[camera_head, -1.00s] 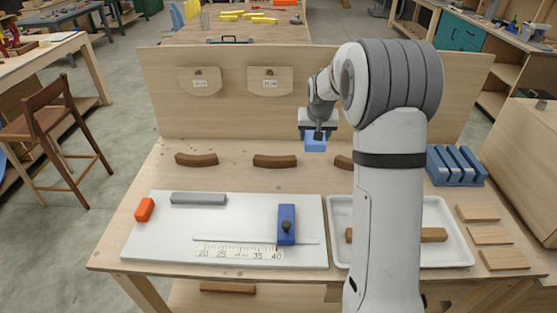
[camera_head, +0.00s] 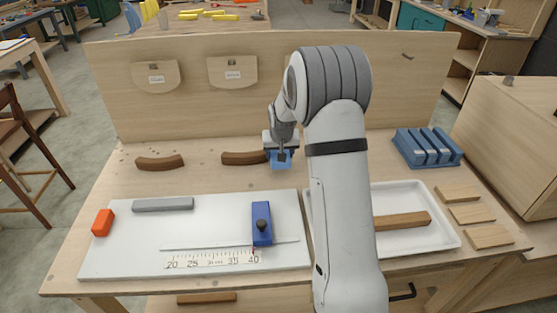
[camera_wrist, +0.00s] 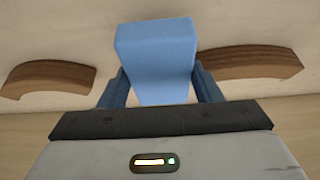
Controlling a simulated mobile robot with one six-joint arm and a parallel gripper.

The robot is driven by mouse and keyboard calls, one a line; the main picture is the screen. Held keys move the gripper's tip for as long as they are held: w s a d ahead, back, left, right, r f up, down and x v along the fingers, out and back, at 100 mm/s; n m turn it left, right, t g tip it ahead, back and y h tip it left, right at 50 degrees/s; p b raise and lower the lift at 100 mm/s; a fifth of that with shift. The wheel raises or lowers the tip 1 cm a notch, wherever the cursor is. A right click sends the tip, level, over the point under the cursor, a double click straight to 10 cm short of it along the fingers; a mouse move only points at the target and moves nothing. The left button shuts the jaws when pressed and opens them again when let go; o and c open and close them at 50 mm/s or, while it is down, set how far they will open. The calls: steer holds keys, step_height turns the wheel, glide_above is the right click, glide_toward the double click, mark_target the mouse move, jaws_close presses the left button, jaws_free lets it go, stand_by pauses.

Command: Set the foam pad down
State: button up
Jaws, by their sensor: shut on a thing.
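The foam pad (camera_head: 281,163) is a light blue block. My gripper (camera_head: 281,151) is shut on it over the back of the workbench, beside a curved brown wooden piece (camera_head: 244,158). In the wrist view the pad (camera_wrist: 156,50) sits between the two blue-grey fingers (camera_wrist: 160,88), with a curved wooden piece on its left (camera_wrist: 48,78) and another on its right (camera_wrist: 250,62). The pad looks close to the bench top, but I cannot tell whether it touches it.
A white board (camera_head: 130,245) with a scale, a blue slider block (camera_head: 262,222), a grey bar (camera_head: 163,204) and an orange block (camera_head: 103,222) lies front left. A white tray (camera_head: 440,240) holds a wooden bar (camera_head: 402,220). A blue slotted block (camera_head: 427,148) stands right. An upright panel (camera_head: 200,110) closes the back.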

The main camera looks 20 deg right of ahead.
steer(key=shift+f, duration=1.9)
steer(key=o, duration=0.9)
steer(key=shift+r, duration=0.2)
